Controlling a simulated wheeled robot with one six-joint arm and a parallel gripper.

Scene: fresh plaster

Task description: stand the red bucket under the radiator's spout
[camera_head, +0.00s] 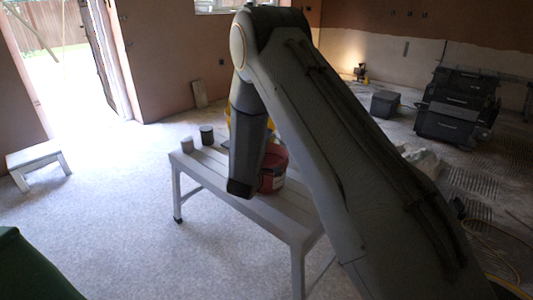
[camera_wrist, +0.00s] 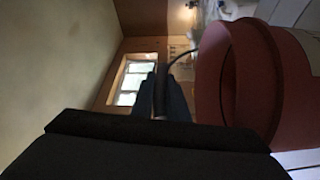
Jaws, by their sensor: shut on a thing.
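The red bucket (camera_head: 273,170) shows at the white bench, partly hidden by my arm. A pale label is on its side. In the wrist view the bucket (camera_wrist: 282,75) is large at the right, its rim facing the camera. My gripper (camera_wrist: 160,92) shows there with its two dark fingers shut on the bucket's thin dark handle. The gripper is hidden behind my arm in the head view. I cannot tell whether the bucket's base touches the bench. No radiator or spout can be made out in either view.
Something yellow (camera_head: 230,122) is partly hidden behind my arm. A low white stool (camera_head: 38,160) stands left. Dark toolboxes (camera_head: 457,107) stand at right.

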